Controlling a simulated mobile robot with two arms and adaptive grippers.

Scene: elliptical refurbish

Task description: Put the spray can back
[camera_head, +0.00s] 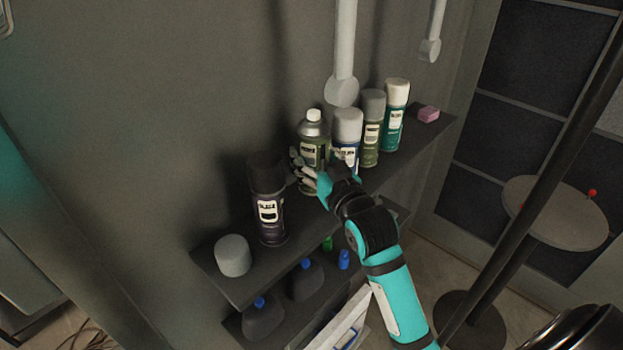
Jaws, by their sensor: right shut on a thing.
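Several spray cans stand on the upper dark shelf (228,284). A tall black spray can (267,200) stands upright at the left. A silver and olive can with a small white top (313,130) stands upright near the middle. My right gripper (302,170) is at that can's lower body, shut on it. The fingers and wrist hide its lower part, and the contact is partly hidden. A blue and white can (347,128) stands just right of it, its lower part hidden by my wrist. My left gripper is not in view.
An olive can (372,130), a green can with a white cap (394,118) and a pink block (428,114) are to the right. A grey cylinder (233,256) sits at the left end. Dark bottles (262,318) stand on the lower shelf. A grey wall backs the shelf.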

